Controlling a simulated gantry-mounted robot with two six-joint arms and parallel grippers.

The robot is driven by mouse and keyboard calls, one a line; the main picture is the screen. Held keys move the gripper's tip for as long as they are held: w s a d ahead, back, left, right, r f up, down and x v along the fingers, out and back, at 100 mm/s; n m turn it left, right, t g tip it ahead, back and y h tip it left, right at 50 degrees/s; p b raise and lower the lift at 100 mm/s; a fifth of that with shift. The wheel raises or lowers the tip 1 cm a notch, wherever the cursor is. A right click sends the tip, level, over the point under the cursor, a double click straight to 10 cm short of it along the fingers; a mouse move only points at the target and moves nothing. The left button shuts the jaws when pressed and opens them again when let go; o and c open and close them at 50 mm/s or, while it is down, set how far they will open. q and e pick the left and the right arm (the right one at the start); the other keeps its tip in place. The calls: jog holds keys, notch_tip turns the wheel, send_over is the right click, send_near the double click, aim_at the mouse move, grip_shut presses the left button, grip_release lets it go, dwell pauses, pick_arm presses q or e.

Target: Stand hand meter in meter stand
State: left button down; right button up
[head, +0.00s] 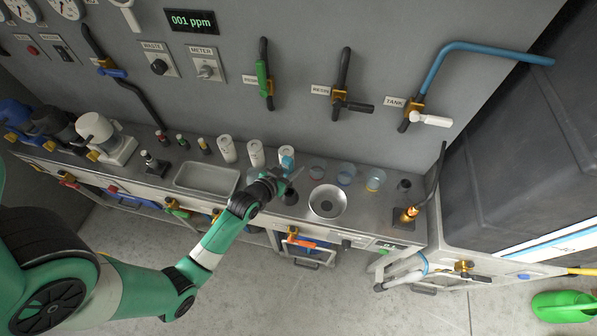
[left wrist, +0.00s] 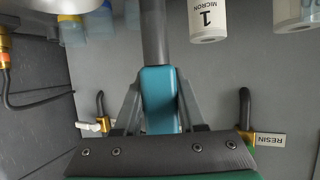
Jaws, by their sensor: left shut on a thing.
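The hand meter (left wrist: 160,98) has a teal body and a grey shaft that runs up out of the left wrist view. My left gripper (left wrist: 158,85) is shut around its teal body, with one finger on each side. In the head view my left gripper (head: 275,184) is over the bench, at its front middle, and the meter's grey shaft (head: 296,173) sticks out to its upper right. A dark round piece (head: 289,198) sits on the bench just below the gripper; I cannot tell for sure whether it is the meter stand. My right gripper is not in view.
White filter cylinders (head: 256,153) stand behind the gripper. A steel bowl (head: 327,202) and small cups (head: 345,174) are to the right. A sunken tray (head: 207,178) is to the left. Valves, including the resin valve (head: 341,98), stick out from the back wall.

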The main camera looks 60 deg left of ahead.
pick_arm(q)
jog(key=shift+f+b, duration=3.15)
jog(key=shift+f, duration=1.05)
jog(key=shift+c, duration=2.1)
grip_release()
jog(key=shift+d, duration=0.1)
jog(key=p+v, duration=0.3)
jog(key=v, duration=0.8)
jog(key=shift+s, duration=0.3)
jog(key=shift+d+r, duration=0.1)
